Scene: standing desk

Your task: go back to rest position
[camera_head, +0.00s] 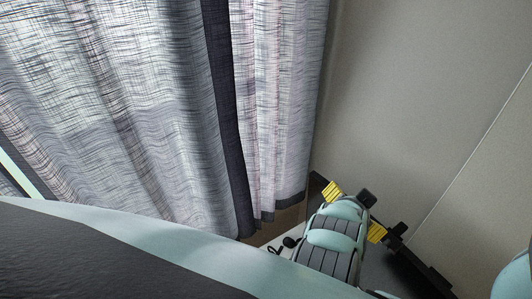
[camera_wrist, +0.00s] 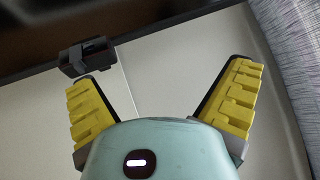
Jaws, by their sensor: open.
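My gripper (camera_head: 355,211) is in the lower right of the head view, at the end of my teal and black arm. Its two yellow ribbed fingers are spread apart. In the wrist view my gripper (camera_wrist: 165,75) shows the same wide gap, with nothing between the fingers. A small black block (camera_wrist: 88,57) lies just beyond the tip of the left finger in that view. I cannot tell whether they touch.
A long dark bar or edge (camera_wrist: 190,22) crosses the top of the wrist view. Grey curtains (camera_head: 130,110) hang at the left of the head view. A plain beige wall (camera_head: 420,100) is at the right. My own body covers the lower left.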

